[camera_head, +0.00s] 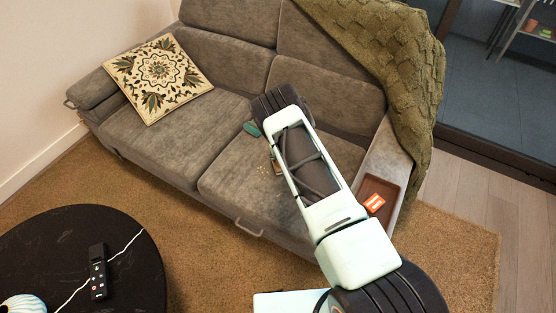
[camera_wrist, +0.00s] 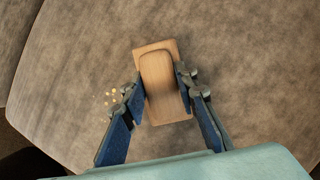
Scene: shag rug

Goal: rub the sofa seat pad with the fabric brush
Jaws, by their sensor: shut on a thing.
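The grey sofa seat pad (camera_head: 225,182) is the right-hand one of two, partly hidden by my arm in the head view. It also fills most of the wrist view (camera_wrist: 245,45). The fabric brush (camera_wrist: 160,75) has a light wooden back, which faces up toward the wrist camera; its underside is hidden. My gripper (camera_wrist: 162,93) is shut on the brush, one blue-padded finger on each long side. The brush is over the pad; whether it touches cannot be told. Pale crumbs (camera_wrist: 113,97) lie on the pad just left of the gripper; they also show in the head view (camera_head: 262,169).
A patterned cushion (camera_head: 158,77) lies on the left seat. A green throw (camera_head: 392,60) covers the right back corner. The right armrest holds a brown tray (camera_head: 385,190) with an orange item (camera_head: 373,203). A black round table (camera_head: 135,270) with a remote (camera_head: 98,270) stands front left.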

